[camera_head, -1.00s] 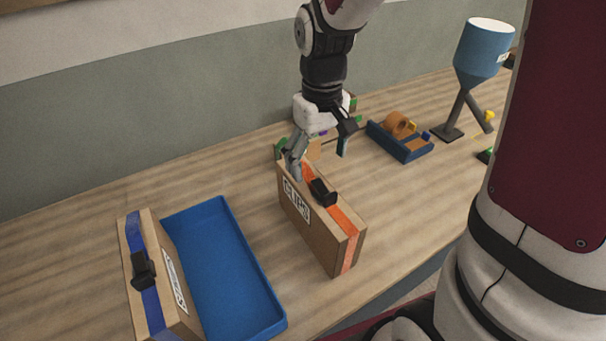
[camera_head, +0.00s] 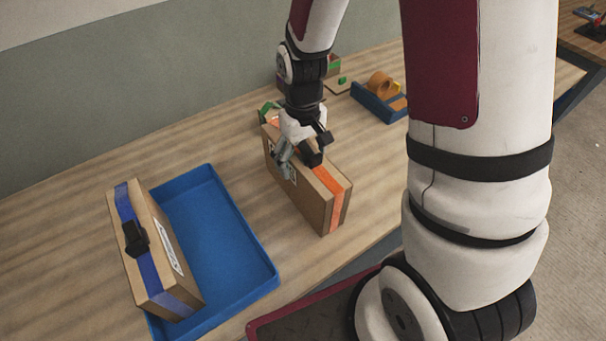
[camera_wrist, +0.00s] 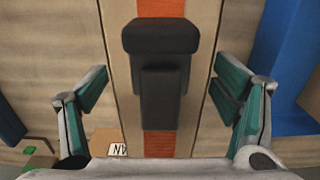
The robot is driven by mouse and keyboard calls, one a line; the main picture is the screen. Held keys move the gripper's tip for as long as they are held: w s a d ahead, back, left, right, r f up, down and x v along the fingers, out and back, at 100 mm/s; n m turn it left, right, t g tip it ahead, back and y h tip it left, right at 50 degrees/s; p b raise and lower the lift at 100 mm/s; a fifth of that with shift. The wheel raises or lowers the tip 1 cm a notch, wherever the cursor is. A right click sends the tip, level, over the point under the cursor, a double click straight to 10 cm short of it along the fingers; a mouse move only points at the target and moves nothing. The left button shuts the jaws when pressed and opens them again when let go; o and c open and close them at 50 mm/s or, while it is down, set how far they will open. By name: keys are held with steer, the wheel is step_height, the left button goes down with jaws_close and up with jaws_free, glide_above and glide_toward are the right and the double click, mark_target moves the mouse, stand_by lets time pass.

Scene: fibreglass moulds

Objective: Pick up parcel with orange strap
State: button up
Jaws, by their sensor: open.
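The parcel with the orange strap (camera_head: 333,196) stands upright on its narrow side on the wooden table. Its black handle (camera_wrist: 160,62) sits on the strap along the top face. My gripper (camera_head: 300,158) is over the parcel's top at the handle. In the wrist view my gripper (camera_wrist: 163,100) is open, with one finger on each side of the parcel and the handle between them. The fingers look apart from the handle; whether they touch the parcel's sides I cannot tell.
A blue tray (camera_head: 262,268) lies left of the parcel. A second parcel with a blue strap (camera_head: 150,262) stands at the tray's left edge. A small blue holder with a tape roll (camera_head: 380,103) is behind to the right. Bare table lies between tray and parcel.

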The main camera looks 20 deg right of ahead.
jaws_close()
stand_by(0.3)
steer(key=shift+r, duration=0.1)
